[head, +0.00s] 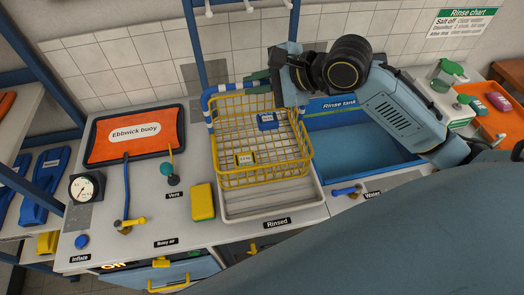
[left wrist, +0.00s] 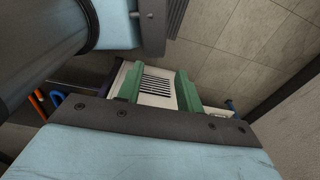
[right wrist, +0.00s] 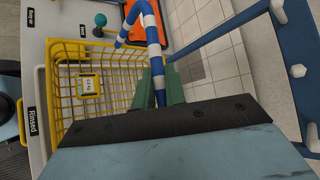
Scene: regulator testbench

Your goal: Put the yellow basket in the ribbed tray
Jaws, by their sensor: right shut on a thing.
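The yellow wire basket (head: 262,172) is over the pale ribbed tray (head: 272,208) marked "Rinsed" in the head view. I cannot tell whether its bottom touches the tray. A blue labelled piece (head: 267,121) and a yellow labelled piece (head: 244,159) show in it. My right gripper (head: 262,77) is at the basket's far side, shut on its blue-and-white striped handle (right wrist: 153,38). The basket also shows in the right wrist view (right wrist: 110,70). My left gripper (left wrist: 157,88) is open and empty, seen only in the left wrist view, with its green fingers apart.
The blue rinse tank (head: 350,150) lies right of the tray. A yellow-green sponge (head: 203,202), a vent knob (head: 172,178) and an orange "Ebbwick buoy" panel (head: 130,135) are to its left. A blue-handled water tap (head: 345,191) sits at the front right.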

